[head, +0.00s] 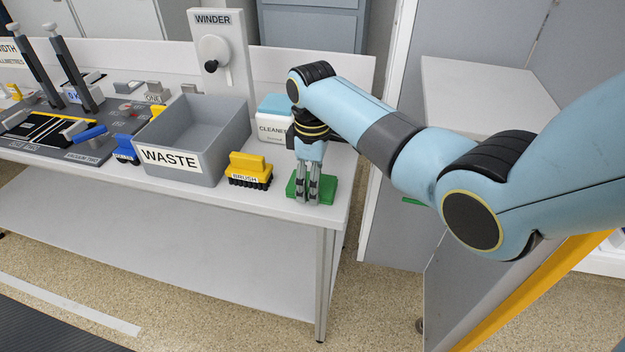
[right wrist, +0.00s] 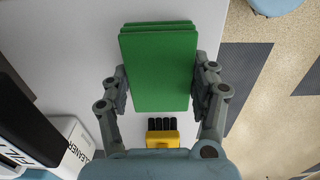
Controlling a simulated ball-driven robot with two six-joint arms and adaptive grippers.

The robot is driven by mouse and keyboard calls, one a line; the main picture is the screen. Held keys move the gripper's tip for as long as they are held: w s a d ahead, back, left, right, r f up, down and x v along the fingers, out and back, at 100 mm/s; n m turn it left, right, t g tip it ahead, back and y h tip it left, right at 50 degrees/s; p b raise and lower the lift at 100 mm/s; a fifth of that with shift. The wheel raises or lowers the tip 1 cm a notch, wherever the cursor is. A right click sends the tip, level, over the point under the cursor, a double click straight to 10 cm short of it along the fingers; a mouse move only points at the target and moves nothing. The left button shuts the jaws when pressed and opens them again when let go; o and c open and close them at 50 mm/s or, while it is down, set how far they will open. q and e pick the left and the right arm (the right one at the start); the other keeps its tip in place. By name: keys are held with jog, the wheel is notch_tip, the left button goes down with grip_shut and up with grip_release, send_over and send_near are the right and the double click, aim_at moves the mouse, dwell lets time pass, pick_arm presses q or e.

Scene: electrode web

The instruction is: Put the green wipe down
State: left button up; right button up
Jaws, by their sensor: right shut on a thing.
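The green wipe (head: 328,189) is a flat green block at the right front corner of the white bench. My right gripper (head: 308,190) points down over it, with its fingers at the wipe. In the right wrist view, the wipe (right wrist: 160,68) sits between the two fingers of my right gripper (right wrist: 160,85), which is shut on it. More green layers show at its far edge. I cannot tell whether the wipe touches the bench top or is just above it. My left gripper is not in view.
A yellow brush (head: 249,168) stands left of the wipe. The white cleaner box (head: 272,127) is behind. The grey waste bin (head: 205,171) stands further left. The bench's right edge is close to the wipe, with a grey cabinet (head: 400,200) beyond.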

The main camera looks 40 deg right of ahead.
jog(key=o, duration=1)
jog(key=shift+f, duration=0.1)
notch_tip(320, 180, up, 12)
jog(key=shift+r, duration=0.15)
